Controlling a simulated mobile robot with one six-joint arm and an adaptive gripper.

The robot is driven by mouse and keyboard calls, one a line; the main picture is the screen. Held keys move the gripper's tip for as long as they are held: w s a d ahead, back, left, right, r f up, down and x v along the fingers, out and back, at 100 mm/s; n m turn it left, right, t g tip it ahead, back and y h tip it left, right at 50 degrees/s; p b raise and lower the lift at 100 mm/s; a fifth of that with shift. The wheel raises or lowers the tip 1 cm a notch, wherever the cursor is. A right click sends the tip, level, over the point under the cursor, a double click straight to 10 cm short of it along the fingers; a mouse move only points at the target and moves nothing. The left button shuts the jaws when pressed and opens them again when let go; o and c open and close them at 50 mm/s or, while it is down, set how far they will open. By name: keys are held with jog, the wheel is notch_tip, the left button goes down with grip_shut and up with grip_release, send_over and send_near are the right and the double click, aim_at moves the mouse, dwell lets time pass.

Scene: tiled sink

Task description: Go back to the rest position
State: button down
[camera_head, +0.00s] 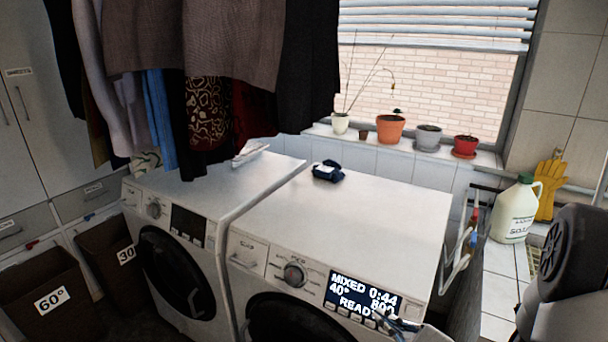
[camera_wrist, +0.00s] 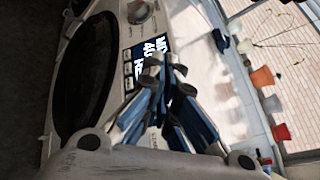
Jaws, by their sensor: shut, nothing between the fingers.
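My gripper (camera_head: 396,325) shows at the bottom edge of the head view, in front of the lower right of the right washing machine (camera_head: 345,215). Only its fingertips and a bit of its body show there. In the wrist view, my gripper (camera_wrist: 168,75) has its dark and blue fingers together with nothing between them. The machine's lit display (camera_head: 362,296) reads "MIXED 0:44 40° 800 READY", partly covered by the fingers. I cannot tell how far the fingers are from the panel.
A dark blue bundle (camera_head: 327,171) lies on the right machine. A left machine (camera_head: 170,240) stands beside it, under hanging clothes (camera_head: 215,60). Laundry bins (camera_head: 45,290) stand at left. Several pots, one orange (camera_head: 390,128), line the sill. A jug (camera_head: 516,210) and yellow glove (camera_head: 548,188) are at right.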

jog(key=s+a+r+n+g+y, duration=0.3)
jog(key=s+a+r+n, duration=0.15)
jog(key=a, duration=0.35)
jog(key=s+a+r+n+g+y, duration=0.25)
jog(key=a+r+n+g, duration=0.2)
jog(key=a, duration=0.25)
jog(key=s+a+r+n+g+h, duration=0.1)
jog(key=s+a+n+g+h, duration=0.25)
jog(key=s+n, duration=0.65)
jog(key=s+d+r+n+t+h, duration=0.2)
jog(key=s+d+r+n+h, duration=0.2)
jog(key=d+h, duration=0.4)
jog(key=s+d+r, duration=0.1)
jog(key=s+d, duration=0.1)
jog(key=shift+s+d+h, duration=0.3)
jog(key=shift+d, duration=0.1)
